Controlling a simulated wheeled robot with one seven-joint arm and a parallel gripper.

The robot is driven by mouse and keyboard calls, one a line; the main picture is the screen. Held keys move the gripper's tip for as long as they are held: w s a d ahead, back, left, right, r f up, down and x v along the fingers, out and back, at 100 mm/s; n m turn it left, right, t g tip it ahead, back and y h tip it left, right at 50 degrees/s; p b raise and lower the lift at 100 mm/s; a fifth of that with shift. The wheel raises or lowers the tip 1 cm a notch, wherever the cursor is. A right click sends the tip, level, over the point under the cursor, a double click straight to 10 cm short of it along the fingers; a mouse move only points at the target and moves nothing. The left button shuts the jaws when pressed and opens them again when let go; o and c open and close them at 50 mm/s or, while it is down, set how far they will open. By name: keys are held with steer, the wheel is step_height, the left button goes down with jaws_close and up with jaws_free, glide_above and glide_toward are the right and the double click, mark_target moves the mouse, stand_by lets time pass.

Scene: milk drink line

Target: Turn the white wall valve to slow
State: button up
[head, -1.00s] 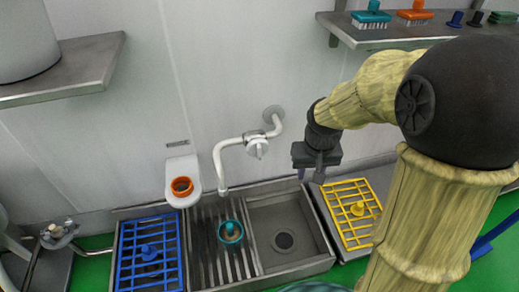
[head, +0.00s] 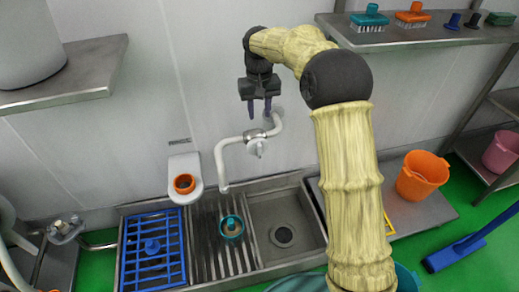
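The white wall valve (head: 257,146) sits on a white pipe with a downward spout (head: 222,170), fixed to the wall above the sink. Its small white handle faces outward; its exact setting is too small to read. My gripper (head: 259,112) is just above the valve and pipe, with its two dark fingers pointing down and a gap between them. It is open and holds nothing. Whether a fingertip touches the pipe cannot be told from this view.
Below are a steel sink basin (head: 282,212), a ribbed drainer with a teal ring (head: 231,227), and a blue rack (head: 152,250). A white wall holder with an orange ring (head: 184,183) is left of the spout. An orange bucket (head: 422,175) stands right. Shelves flank the upper wall.

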mark_target(260, 145)
steer(key=shift+f, duration=0.15)
step_height(260, 145, down, 17)
steer(key=b, duration=0.6)
steer(key=shift+f, duration=0.1)
steer(key=shift+c, duration=0.4)
jaws_close()
